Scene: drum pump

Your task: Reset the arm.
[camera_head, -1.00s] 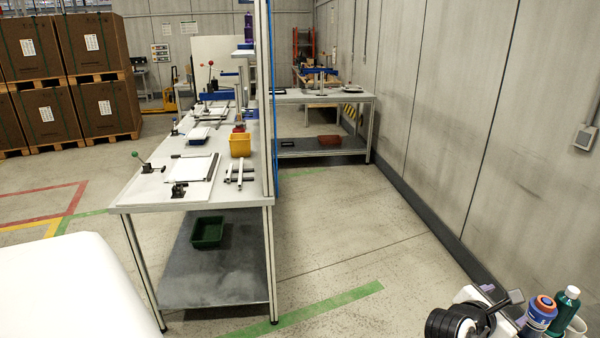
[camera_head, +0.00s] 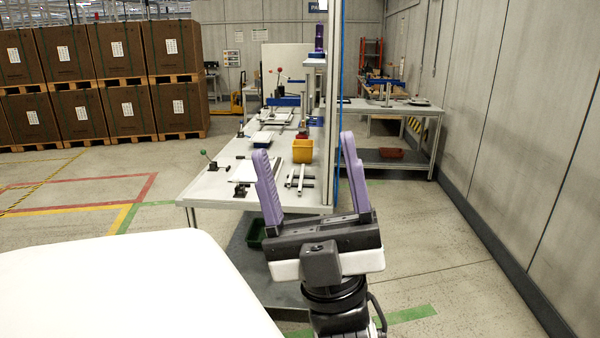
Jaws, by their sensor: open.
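My gripper (camera_head: 306,172) is in the middle of the head view, in front of the near end of the workbench (camera_head: 215,190). Its two purple fingers point up and stand wide apart, with nothing between them. The black gripper body and wrist hide part of the bench's lower shelf and legs.
The bench holds a yellow bin (camera_head: 303,151), a white plate (camera_head: 255,170) and clamps. A green bin (camera_head: 256,233) is on the lower shelf. Stacked brown boxes (camera_head: 120,50) stand at the back left. A grey wall (camera_head: 520,110) runs along the right, with open floor beside it.

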